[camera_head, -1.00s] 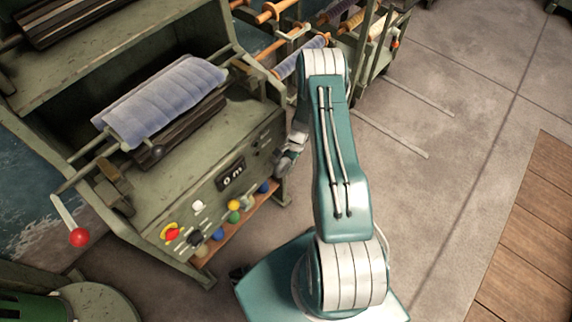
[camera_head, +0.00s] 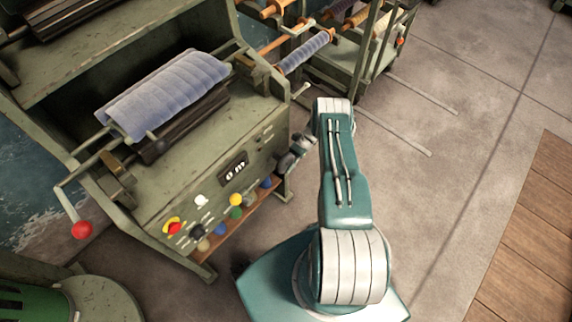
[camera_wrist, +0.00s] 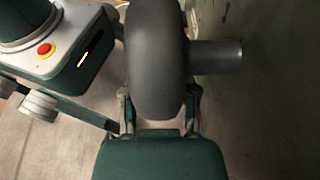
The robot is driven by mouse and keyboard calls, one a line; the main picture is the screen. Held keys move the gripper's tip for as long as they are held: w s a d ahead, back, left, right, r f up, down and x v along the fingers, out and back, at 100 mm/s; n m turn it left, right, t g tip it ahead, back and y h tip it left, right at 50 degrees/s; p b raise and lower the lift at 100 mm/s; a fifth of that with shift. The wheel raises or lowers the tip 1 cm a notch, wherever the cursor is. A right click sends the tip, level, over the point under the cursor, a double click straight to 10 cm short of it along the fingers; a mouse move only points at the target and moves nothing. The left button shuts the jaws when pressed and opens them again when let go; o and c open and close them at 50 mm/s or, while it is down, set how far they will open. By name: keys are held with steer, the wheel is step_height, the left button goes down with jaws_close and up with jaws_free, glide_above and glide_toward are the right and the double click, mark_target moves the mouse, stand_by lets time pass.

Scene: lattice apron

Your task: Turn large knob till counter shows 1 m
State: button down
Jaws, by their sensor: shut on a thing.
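The large knob (camera_wrist: 157,60) is dark grey and round in the wrist view, with a short stem running right to the green panel. My gripper (camera_wrist: 158,108) is shut on it, one finger on each side of its lower part. The counter (camera_head: 234,170) is a dark window on that panel and appears to read 0 m.
The panel has a red-and-yellow button (camera_head: 173,227) and several coloured knobs or spools below. A roll of blue-grey cloth (camera_head: 165,90) lies on top. A red-ended crank (camera_head: 81,229) sticks out at left. A spool rack (camera_head: 345,62) stands behind.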

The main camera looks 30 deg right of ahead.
steer(key=shift+w, duration=0.15)
stand_by(0.4)
steer(key=shift+c, duration=1.9)
jaws_free()
steer(key=shift+d, duration=0.1)
steer(key=v, duration=0.7)
steer(key=shift+d, duration=0.25)
steer(key=shift+f, duration=0.1)
steer(key=shift+w, duration=0.1)
